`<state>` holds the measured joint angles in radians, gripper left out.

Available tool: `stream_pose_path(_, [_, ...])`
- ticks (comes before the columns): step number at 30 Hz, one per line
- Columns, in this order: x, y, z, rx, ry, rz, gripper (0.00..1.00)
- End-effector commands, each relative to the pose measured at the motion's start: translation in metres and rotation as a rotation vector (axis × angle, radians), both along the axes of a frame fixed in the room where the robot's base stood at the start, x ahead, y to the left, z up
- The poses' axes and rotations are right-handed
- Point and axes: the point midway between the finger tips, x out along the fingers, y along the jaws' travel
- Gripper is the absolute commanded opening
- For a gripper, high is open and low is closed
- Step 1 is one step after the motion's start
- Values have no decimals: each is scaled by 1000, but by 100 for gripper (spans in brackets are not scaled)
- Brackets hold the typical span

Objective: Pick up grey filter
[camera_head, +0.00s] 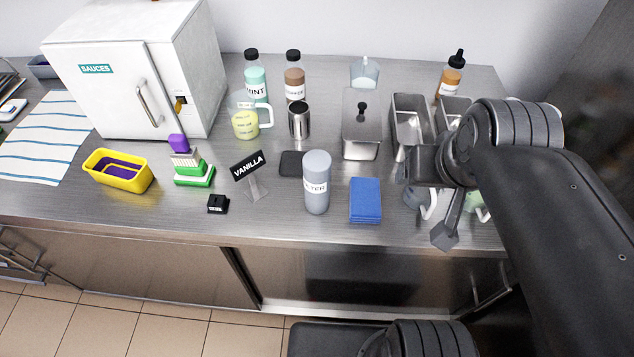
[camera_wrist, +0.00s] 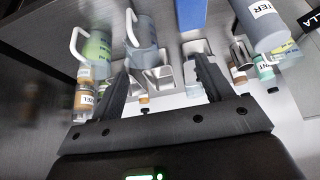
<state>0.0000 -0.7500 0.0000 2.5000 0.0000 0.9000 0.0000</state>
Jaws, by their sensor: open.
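The grey filter is an upright grey cylinder (camera_head: 316,192) with a white label reading "…LTER". It stands near the front of the steel counter, between the VANILLA sign and a blue block. In the wrist view the labelled grey cylinder (camera_wrist: 264,28) shows tilted at the upper right, cut by the edge. My gripper (camera_wrist: 163,68) is open, with its two dark fingers apart and nothing held between them. In the head view it is over the right part of the counter, to the right of the filter and apart from it, partly hidden by my arm.
A blue block (camera_head: 365,201) lies just right of the filter. A grey mug (camera_wrist: 142,47) with a pale handle is close to my left finger in the wrist view. Metal containers (camera_head: 362,125) stand behind. The VANILLA sign (camera_head: 249,166) and a black pad (camera_head: 291,163) are left of the filter.

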Motion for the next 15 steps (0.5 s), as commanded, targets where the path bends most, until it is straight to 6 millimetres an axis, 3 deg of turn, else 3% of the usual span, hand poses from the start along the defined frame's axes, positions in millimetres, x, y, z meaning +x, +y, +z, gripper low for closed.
stream_pose_path(8, [9, 10, 3, -3, 40, 39, 73])
stream_pose_path(15, [42, 61, 8, -27, 201, 200, 73])
